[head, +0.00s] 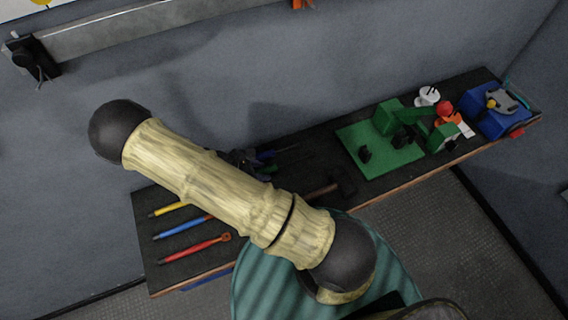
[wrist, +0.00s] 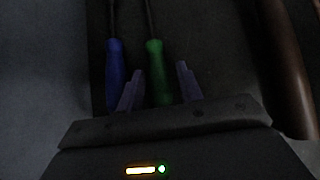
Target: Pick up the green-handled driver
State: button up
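The green-handled driver (wrist: 155,62) lies in the wrist view with its shaft running up and away. My gripper (wrist: 160,74) is open, its two fingers on either side of the green handle, which is nearer the left finger. A gap shows on the right; I cannot tell whether the left finger touches it. A blue-handled driver (wrist: 115,68) lies just left of the left finger. In the head view, my arm hides most of my gripper; a bit of the green handle (head: 267,170) shows beside it.
A brown wooden handle (wrist: 288,68) lies to the right in the wrist view. In the head view, yellow, blue and red tools (head: 195,246) lie at the left of the dark bench (head: 310,152). A green model (head: 380,148) and a blue box (head: 495,110) stand farther right.

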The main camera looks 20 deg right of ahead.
jog(key=shift+w, duration=0.1)
grip_shut()
jog(key=shift+r, duration=0.1)
notch_tip(320, 180, up, 10)
jog(key=b, duration=0.2)
jog(key=shift+b, duration=0.3)
dwell(0.6)
